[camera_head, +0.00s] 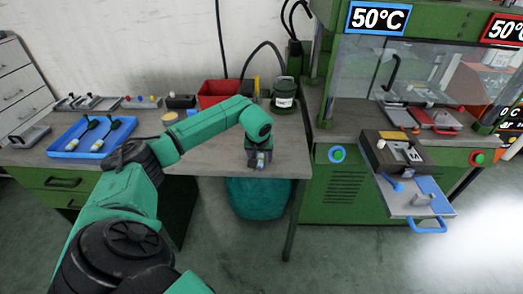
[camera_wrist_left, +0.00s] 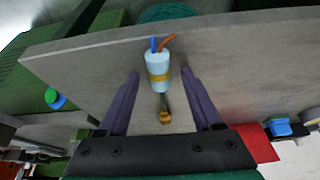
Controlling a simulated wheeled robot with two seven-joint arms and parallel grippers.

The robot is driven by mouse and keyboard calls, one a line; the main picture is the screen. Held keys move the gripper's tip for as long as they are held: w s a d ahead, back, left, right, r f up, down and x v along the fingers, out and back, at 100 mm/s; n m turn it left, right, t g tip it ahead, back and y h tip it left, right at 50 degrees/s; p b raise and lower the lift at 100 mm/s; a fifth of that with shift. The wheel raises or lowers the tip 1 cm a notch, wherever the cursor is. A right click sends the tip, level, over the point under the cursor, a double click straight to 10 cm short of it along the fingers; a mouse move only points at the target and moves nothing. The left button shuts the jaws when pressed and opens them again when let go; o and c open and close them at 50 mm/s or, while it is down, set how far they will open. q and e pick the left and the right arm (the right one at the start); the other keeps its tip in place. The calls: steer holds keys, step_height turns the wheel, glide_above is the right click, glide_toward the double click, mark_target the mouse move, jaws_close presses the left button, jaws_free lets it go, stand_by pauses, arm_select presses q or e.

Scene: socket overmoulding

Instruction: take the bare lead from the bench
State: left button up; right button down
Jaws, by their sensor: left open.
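The bare lead (camera_wrist_left: 157,70) lies on the bench near its front edge. In the wrist view it is a pale blue cylinder with a yellow-brown band, a blue and an orange wire at one end and a brass-coloured tip at the other. My left gripper (camera_wrist_left: 160,76) is open, with one finger on each side of the lead and a visible gap to both. In the head view my left gripper (camera_head: 260,163) is over the bench's front edge and mostly covers the lead. My right gripper is not in view.
A blue tray (camera_head: 66,150) with two dark-handled pieces stands at the left of the bench (camera_head: 205,160). A red bin (camera_head: 219,90) and a dark labelled jar (camera_head: 285,95) stand at the back. The green press (camera_head: 340,190) with its extended tray (camera_head: 440,208) is to the right.

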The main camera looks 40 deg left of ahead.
arm_select(q)
jaws_close()
steer(key=shift+r, duration=0.1)
